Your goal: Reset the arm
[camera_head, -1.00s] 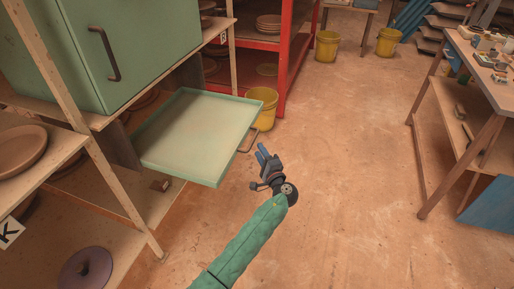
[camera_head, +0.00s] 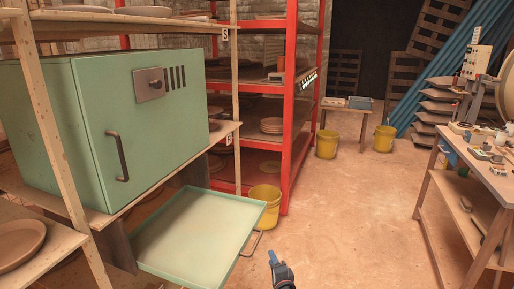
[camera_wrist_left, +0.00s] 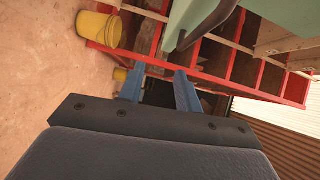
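My left gripper (camera_head: 273,259) shows at the bottom of the head view, just right of the pulled-out green tray's handle. In the left wrist view its two blue fingers (camera_wrist_left: 160,90) stand apart with nothing between them, so it is open and empty. Most of my left arm is below the head view's edge. My right gripper is in neither view.
A green cabinet (camera_head: 160,120) with a dark handle stands on a wooden shelf at left. Below it the green tray (camera_head: 190,240) sticks out. Red shelving (camera_head: 290,110), yellow buckets (camera_head: 326,144) and a wooden workbench (camera_head: 470,175) stand around clear floor (camera_head: 350,210).

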